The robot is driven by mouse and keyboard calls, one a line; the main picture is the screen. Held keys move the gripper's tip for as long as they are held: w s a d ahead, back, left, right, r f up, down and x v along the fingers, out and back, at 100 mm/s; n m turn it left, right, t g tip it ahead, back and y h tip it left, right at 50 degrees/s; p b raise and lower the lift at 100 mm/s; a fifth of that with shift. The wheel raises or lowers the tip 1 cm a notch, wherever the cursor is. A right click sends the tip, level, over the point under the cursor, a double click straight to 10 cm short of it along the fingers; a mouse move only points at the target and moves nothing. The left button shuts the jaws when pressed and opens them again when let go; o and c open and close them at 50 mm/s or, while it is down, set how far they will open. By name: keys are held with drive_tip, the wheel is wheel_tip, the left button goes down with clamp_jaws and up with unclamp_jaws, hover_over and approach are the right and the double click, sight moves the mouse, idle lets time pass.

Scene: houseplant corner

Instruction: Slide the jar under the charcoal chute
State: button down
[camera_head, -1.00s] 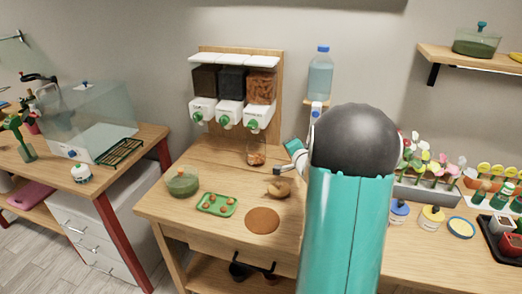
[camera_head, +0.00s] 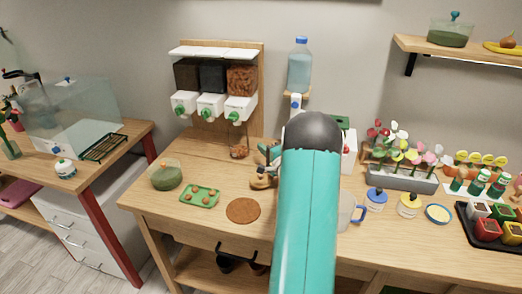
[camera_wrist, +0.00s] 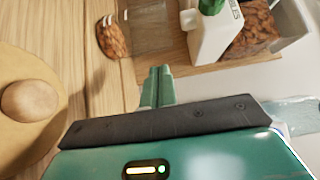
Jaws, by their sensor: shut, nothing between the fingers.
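The jar (camera_head: 239,149) is clear glass with brown chips in the bottom. It stands on the table below the right-hand dispenser, which holds orange-brown bark. In the wrist view its brown chips (camera_wrist: 112,38) show at the upper left. The charcoal dispenser is the middle one, with a black hopper (camera_head: 212,76) and a white chute (camera_head: 210,106) with a green knob. My gripper (camera_head: 268,153) is just right of the jar, partly hidden by my arm. In the wrist view my teal fingers (camera_wrist: 158,82) are together and empty, close to the jar; contact cannot be told.
A round wooden lid with a knob (camera_wrist: 28,100) lies beside my gripper. A green tray (camera_head: 200,196), a green-filled glass container (camera_head: 166,175) and a brown round mat (camera_head: 243,210) are nearer the front. A water bottle (camera_head: 299,65) stands behind.

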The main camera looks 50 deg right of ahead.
sight(239, 142)
drive_tip(key=x, duration=0.7)
drive_tip(key=w+a, duration=0.2)
drive_tip(key=w, duration=0.1)
drive_tip(key=w+a, duration=0.2)
drive_tip(key=w, duration=0.2)
drive_tip(key=w+a, duration=0.1)
drive_tip(key=w, duration=0.2)
drive_tip(key=shift+w+a+f, duration=0.2)
drive_tip(key=shift+a, duration=0.2)
drive_tip(key=shift+s+a+f, duration=0.1)
drive_tip(key=shift+f, duration=0.05)
